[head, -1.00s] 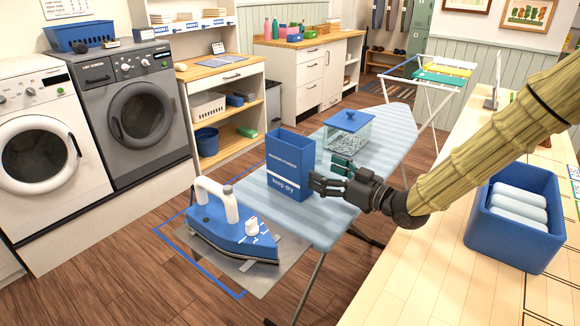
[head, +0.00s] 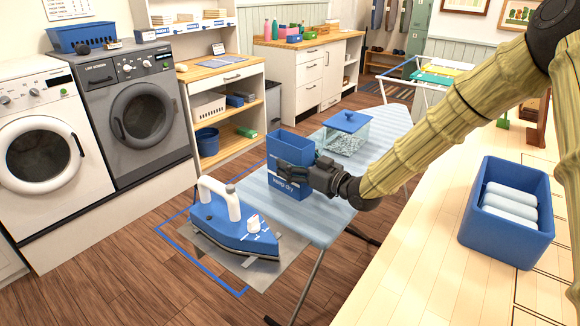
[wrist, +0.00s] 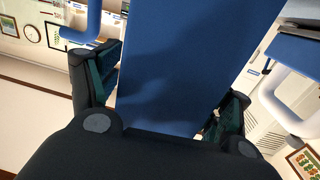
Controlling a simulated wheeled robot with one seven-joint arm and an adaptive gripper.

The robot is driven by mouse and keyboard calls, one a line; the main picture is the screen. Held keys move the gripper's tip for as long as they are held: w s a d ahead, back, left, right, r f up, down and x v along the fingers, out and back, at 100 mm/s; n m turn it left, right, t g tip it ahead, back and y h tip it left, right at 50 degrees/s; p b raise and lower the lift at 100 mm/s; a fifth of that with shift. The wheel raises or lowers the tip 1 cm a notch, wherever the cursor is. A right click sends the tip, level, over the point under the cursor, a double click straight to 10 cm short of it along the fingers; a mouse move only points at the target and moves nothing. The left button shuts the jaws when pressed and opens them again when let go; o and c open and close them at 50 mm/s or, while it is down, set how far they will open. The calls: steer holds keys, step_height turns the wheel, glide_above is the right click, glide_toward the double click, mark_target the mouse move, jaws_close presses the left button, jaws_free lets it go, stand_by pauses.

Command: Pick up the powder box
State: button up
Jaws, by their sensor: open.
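The powder box (head: 288,148) is a tall, open-topped blue box with "keep dry" on its side. It stands upright on the light blue ironing board (head: 300,228). My gripper (head: 292,176) is at the box's near side in the head view and hides part of its front. In the wrist view the blue box (wrist: 190,60) fills the space between my two open fingers, one on each side of it. The fingers are not closed on it. The lower part of the box is partly hidden by my gripper in the head view.
A blue iron (head: 225,228) stands on the board's metal end, in front of the box. A clear container with a blue lid (head: 348,120) stands behind it to the right. A blue bin (head: 505,240) of rolled towels is on the wooden counter (head: 430,260) at right.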

steer(key=shift+w, duration=0.1)
steer(key=shift+c, duration=0.2)
steer(key=shift+a, duration=0.1)
steer(key=c, duration=1.5)
steer(key=shift+r, duration=0.2)
steer(key=shift+c, duration=0.2)
step_height(320, 180, up, 10)
steer(key=shift+f+b, duration=0.25)
steer(key=shift+b, duration=0.15)
steer(key=shift+r, duration=0.1)
steer(key=o, duration=0.9)
steer(key=shift+c, duration=0.2)
jaws_close()
